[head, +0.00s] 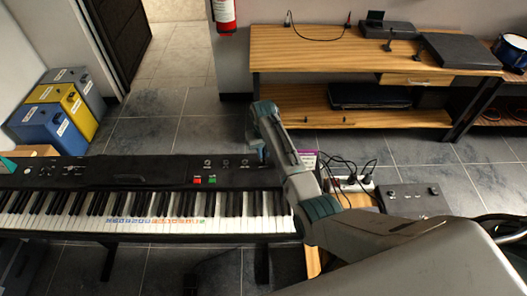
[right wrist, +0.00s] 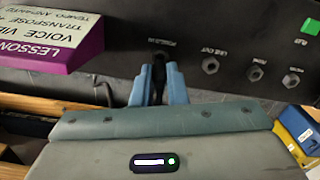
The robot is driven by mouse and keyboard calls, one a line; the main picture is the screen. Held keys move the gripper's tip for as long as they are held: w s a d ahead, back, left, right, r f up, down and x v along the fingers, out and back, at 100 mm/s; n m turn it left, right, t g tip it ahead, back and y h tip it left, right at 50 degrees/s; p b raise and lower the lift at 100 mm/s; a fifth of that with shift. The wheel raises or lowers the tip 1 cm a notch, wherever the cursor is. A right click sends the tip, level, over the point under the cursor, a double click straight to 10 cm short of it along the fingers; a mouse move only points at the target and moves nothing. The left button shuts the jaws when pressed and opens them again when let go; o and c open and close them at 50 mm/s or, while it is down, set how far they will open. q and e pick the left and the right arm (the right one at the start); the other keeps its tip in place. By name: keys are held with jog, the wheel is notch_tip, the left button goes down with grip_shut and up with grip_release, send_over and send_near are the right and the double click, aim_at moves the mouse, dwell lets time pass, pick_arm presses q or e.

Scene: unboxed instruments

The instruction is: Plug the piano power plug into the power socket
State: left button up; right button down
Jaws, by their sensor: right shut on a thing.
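The piano (head: 130,172) is a long black keyboard at the left and middle of the head view. Its panel (right wrist: 225,50) fills the top of the right wrist view, with a row of round jacks. My right gripper (right wrist: 158,88) is shut on the black plug (right wrist: 158,68), also seen from behind in the head view (head: 262,152). The plug's tip is at the labelled power socket (right wrist: 162,52), which the plug and fingers largely hide. I cannot tell how deep it sits. My left gripper is not seen clearly.
A purple and white sign (right wrist: 45,38) stands beside the plug. A white power strip (head: 350,184) with black cables lies right of my right arm. A wooden bench (head: 330,50) stands behind, and coloured bins (head: 55,120) stand at the left. Tiled floor lies between.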

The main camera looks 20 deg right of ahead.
dwell(0.5)
jog(key=shift+f+b, duration=0.6)
jog(key=shift+f, duration=0.55)
dwell(0.3)
jog(key=c, duration=1.4)
grip_release()
jog(key=shift+o, duration=0.2)
